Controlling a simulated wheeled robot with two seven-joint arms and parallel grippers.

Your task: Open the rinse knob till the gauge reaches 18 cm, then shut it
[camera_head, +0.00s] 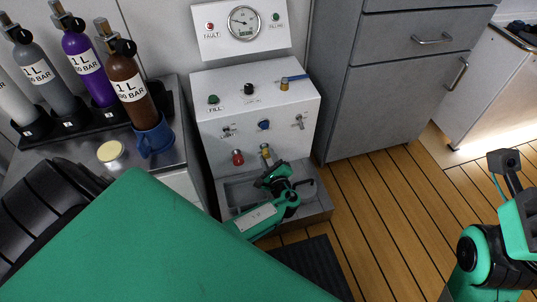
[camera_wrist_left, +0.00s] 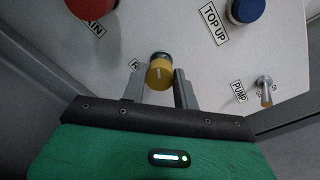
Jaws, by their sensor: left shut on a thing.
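The rinse knob is a yellow knob with a pale mark on its face; it sits between my fingers in the left wrist view (camera_wrist_left: 160,73). Its label is mostly hidden, with only an "R" showing. In the head view the yellow knob (camera_head: 265,150) is low on the white panel. My left gripper (camera_wrist_left: 158,88) is shut on it, one finger on each side; it also shows in the head view (camera_head: 268,162). The round gauge (camera_head: 244,22) is at the panel top; its needle points up-left, its numbers too small to read. My right arm's dark end (camera_head: 504,162) is at the right edge, its fingers unclear.
A red drain knob (camera_wrist_left: 92,8), a blue top-up knob (camera_wrist_left: 246,10) and a pump lever (camera_wrist_left: 265,90) surround the yellow knob. A grey basin (camera_head: 240,193) lies below. Wooden floor (camera_head: 385,200) is clear to the right.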

